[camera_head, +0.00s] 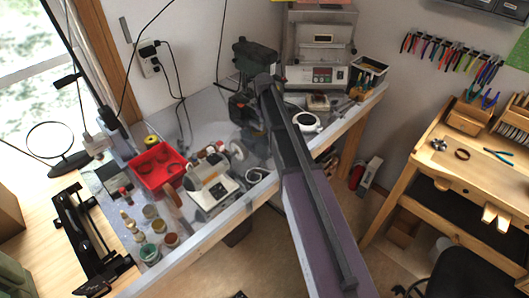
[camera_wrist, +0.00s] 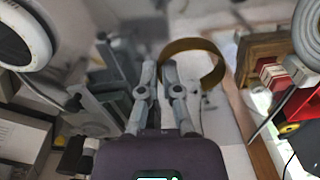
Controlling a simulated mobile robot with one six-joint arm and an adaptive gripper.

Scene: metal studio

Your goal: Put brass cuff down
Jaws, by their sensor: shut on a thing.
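The brass cuff (camera_wrist: 208,46) is a wide, curved brass band in the wrist view, just beyond my fingertips and slightly right of centre. My gripper (camera_wrist: 160,72) is shut on the near left end of the cuff, and the rest of the band sticks out to the right. The cuff appears held in the air, with a pale surface blurred behind it. In the head view my arm reaches over the grey workbench (camera_head: 222,218). There I cannot make out the cuff or my fingertips behind the arm.
A red tray (camera_head: 143,181) with dark rings, several jars (camera_head: 150,253) and a small white machine (camera_head: 212,194) crowd the bench's left part. A control unit (camera_head: 318,75) stands at the back. A wooden jeweller's bench (camera_head: 480,177) at right has open room around a dark ring (camera_head: 462,154).

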